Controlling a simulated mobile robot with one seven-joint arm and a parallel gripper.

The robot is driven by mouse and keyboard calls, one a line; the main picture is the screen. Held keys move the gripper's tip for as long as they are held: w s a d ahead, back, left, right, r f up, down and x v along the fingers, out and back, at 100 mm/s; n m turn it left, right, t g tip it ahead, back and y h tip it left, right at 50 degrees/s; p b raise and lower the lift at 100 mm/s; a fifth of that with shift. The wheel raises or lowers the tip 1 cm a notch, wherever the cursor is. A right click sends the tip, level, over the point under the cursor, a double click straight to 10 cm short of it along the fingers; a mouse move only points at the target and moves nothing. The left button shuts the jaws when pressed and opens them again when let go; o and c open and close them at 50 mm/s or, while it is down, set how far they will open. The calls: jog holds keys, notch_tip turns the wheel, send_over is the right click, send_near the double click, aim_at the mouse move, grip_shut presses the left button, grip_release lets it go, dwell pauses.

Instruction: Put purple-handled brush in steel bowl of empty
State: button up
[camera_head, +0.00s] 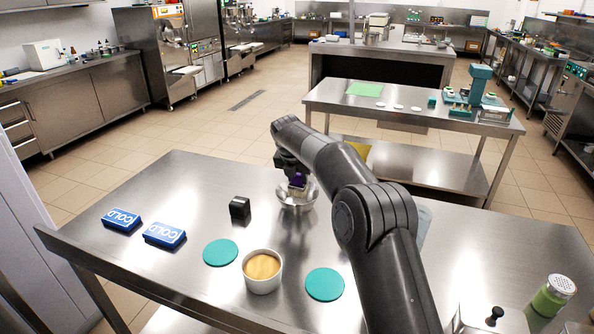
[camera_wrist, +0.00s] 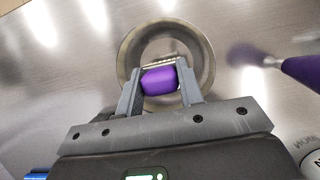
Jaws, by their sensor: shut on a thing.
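My gripper (camera_wrist: 160,85) is shut on the purple-handled brush (camera_wrist: 160,79), gripping it by its purple part, with a metal band beyond it. In the head view my gripper (camera_head: 295,180) is over the steel bowl (camera_head: 297,203), and the brush's pale lower end shows at the bowl. In the wrist view the bowl's round rim (camera_wrist: 205,55) surrounds the brush. I cannot tell whether the brush touches the bowl's bottom. Another purple-handled tool (camera_wrist: 300,70) lies on the table to the right in the wrist view; my arm seems to hide it in the head view.
On the steel table (camera_head: 190,190) are two blue COLD packs (camera_head: 165,235), a small black block (camera_head: 240,209), two teal discs (camera_head: 220,252) and a white tub (camera_head: 263,275). A green shaker (camera_head: 553,295) stands at right. The table's left rear is clear.

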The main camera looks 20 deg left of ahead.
jog(key=shift+f, duration=0.2)
jog(key=o, duration=1.1)
jog(key=shift+c, duration=0.2)
notch_tip(320, 180, up, 7)
jog(key=shift+f, duration=0.1)
dwell(0.3)
